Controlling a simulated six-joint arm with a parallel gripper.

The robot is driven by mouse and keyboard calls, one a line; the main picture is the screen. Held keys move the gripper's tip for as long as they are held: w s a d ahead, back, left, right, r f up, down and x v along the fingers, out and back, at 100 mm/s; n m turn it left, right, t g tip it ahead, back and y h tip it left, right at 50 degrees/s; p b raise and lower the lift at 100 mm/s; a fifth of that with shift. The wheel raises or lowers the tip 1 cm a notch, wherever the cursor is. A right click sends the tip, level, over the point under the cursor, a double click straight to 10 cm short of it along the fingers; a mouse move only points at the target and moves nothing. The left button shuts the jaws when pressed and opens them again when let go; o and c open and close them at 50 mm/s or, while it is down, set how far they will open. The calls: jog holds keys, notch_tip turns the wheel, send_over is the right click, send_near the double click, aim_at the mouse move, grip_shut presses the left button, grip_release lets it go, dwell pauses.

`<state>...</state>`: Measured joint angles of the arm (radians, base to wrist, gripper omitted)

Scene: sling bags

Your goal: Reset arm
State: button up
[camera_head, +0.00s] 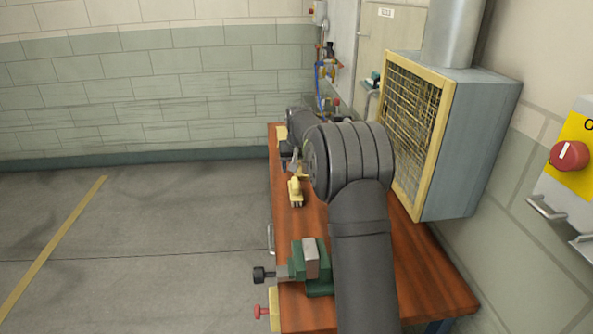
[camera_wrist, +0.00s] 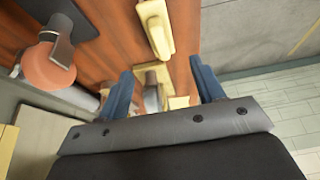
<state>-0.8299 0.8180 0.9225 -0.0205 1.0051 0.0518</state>
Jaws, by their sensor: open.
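My gripper (camera_wrist: 165,88) shows in the wrist view with its two blue fingers spread apart. Nothing is held between them. A grey and tan item shows beyond the gap, partly hidden, and I cannot tell what it is. In the head view my dark arm reaches over the wooden bench (camera_head: 420,270), and the gripper is mostly hidden behind it. No sling bag can be made out.
A green vise (camera_head: 318,284) sits at the bench's near left edge. A small yellow object (camera_head: 295,192) lies farther back; a yellow object also shows in the wrist view (camera_wrist: 156,27). A caged grey box (camera_head: 460,140) hangs over the bench's right side. Open floor (camera_head: 160,250) lies left.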

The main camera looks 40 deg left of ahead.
aim_at(295, 181)
jog(key=x, duration=1.2)
jog(key=shift+f, duration=0.3)
notch_tip(295, 181, up, 3)
jog(key=shift+r, duration=0.85)
